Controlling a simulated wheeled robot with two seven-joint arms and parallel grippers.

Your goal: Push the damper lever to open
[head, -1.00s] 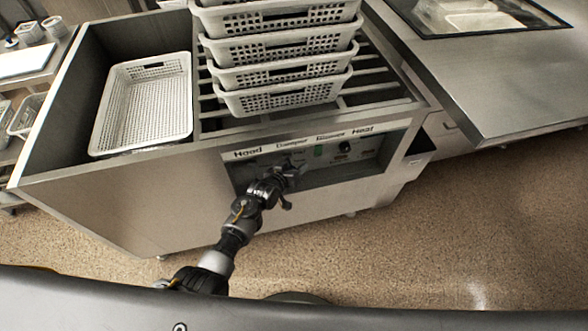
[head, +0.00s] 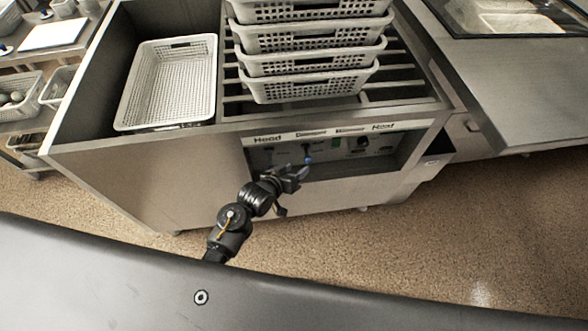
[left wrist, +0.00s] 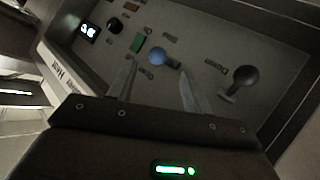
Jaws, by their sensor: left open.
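The control panel (head: 336,170) sits in the front of the steel cabinet, under the labels Hood, Damper and Heat. The blue-knobbed lever (head: 308,160) is below the Damper label, and I take it as the damper lever. My left gripper (head: 298,174) is open and empty, just in front of and below this knob. In the left wrist view the blue knob (left wrist: 157,57) appears between the two fingertips (left wrist: 160,68); I cannot tell whether they touch it. A black-knobbed lever (left wrist: 245,77) is beside it to the right. My right gripper is out of view.
Stacked baskets (head: 310,65) stand on the slats above; one empty basket (head: 170,85) lies left. Speckled floor (head: 400,240) is open in front.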

